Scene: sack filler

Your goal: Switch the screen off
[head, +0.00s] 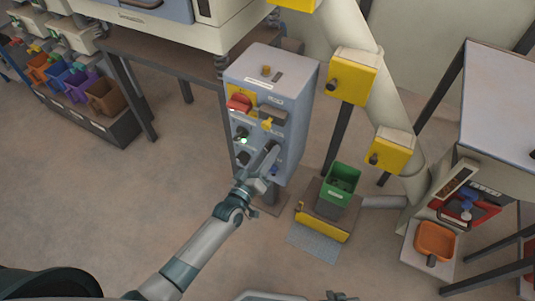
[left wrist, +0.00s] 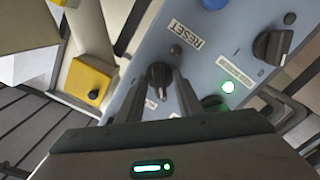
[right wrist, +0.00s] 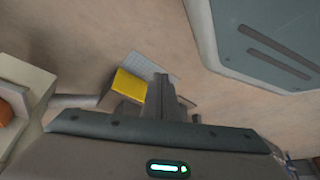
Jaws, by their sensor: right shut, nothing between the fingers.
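A grey control box (head: 247,80) stands in the middle of the head view, with a red switch (head: 238,102), black knobs and a lit green lamp (head: 243,141). My left gripper (head: 267,160) is at the lower part of its front. In the left wrist view, the left fingers (left wrist: 161,88) are apart, one on each side of a black knob (left wrist: 160,73); I cannot tell whether they touch it. A second black knob (left wrist: 272,45) sits by the green lamp (left wrist: 228,87). The label over the knob is too small to read. My right gripper (right wrist: 166,95) is shut and empty, away from the box.
A blue button (left wrist: 215,3) and a RESET label (left wrist: 186,34) are on the panel. A green bin (head: 341,180) stands on a yellow-edged base right of the box. Yellow boxes (head: 352,77) sit on posts and a pipe. The floor at the front left is clear.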

